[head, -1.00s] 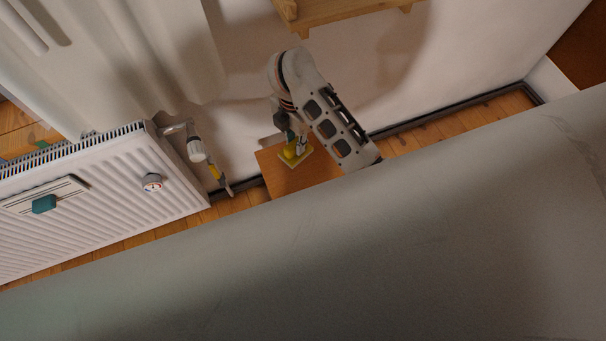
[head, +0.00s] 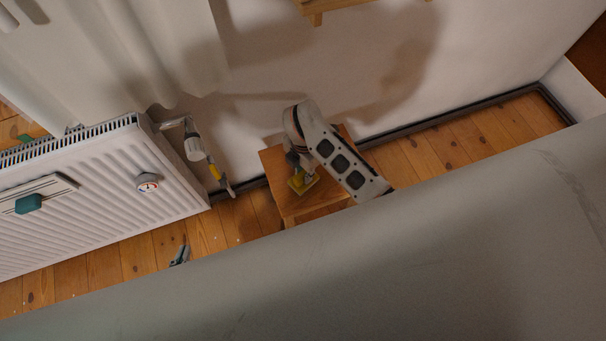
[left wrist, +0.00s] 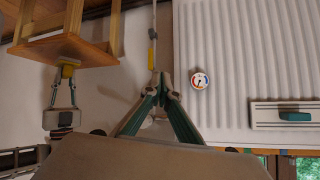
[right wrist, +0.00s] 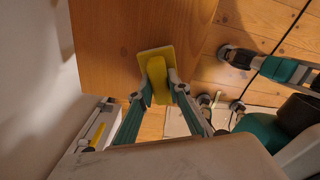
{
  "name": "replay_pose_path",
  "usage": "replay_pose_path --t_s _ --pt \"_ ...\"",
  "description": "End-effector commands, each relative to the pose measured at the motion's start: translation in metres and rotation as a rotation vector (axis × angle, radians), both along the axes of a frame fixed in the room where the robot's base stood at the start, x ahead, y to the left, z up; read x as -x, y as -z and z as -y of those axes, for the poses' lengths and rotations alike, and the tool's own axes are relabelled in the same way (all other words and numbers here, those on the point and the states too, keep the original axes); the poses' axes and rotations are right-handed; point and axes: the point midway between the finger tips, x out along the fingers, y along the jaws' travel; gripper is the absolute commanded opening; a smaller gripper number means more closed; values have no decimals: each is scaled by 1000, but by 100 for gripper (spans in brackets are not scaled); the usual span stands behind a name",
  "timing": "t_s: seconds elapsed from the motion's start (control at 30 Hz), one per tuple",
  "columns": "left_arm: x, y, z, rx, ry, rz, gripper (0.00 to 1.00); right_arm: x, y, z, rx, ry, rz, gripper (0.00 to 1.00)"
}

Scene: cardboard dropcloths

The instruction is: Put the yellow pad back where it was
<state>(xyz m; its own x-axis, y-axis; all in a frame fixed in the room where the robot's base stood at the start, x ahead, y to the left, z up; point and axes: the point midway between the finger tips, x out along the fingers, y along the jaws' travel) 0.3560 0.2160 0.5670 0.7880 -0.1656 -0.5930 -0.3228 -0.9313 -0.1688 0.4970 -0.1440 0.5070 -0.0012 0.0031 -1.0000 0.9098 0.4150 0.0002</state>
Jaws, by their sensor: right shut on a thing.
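The yellow pad (head: 303,183) is a flat yellow plate with a raised yellow grip, over the top of a small wooden stool (head: 275,165). In the right wrist view the pad (right wrist: 148,56) lies against or just above the wooden top (right wrist: 105,45); I cannot tell if it touches. My right gripper (right wrist: 160,82) is shut on the pad's grip. In the head view its arm hides part of the stool. My left gripper (head: 180,255) is low over the floor, left of the stool. In the left wrist view its fingertips (left wrist: 162,80) meet, with nothing between them.
A white radiator (head: 100,200) with a dial and valve stands left of the stool. A wooden shelf (head: 330,8) is on the wall above. Bare floorboards (head: 440,150) lie right of the stool. My grey body hides the foreground.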

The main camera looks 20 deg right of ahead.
Motion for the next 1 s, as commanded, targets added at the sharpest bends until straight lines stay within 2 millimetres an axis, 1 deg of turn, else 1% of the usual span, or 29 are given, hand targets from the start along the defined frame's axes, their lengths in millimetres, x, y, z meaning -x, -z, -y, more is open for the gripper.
replay_pose_path --t_s 0.03,0.13,0.23,0.33,0.47,0.6,0.63,0.7,1.0 --pt "5 8 1 0 1 -13 0 3 15 1 2 0 -9 0" --pt "4 7 2 3 6 -9 0 3 25 1 2 0 -7 0" --pt "-1 -1 4 6 9 7 0 1 26 0 0 1 -3 0" --pt "-4 -4 5 6 11 14 0 0 25 0 0 1 -1 0" --pt "-5 -4 4 4 12 17 0 0 25 0 0 1 -1 0" --pt "-5 1 4 4 12 12 0 1 30 0 -1 0 -4 0" --pt "-5 0 4 4 13 13 0 1 30 0 0 0 -3 20" --pt "-6 -1 4 3 13 16 0 1 29 0 1 0 -2 34" --pt "-7 -3 4 5 13 18 0 1 28 0 0 0 -1 34"
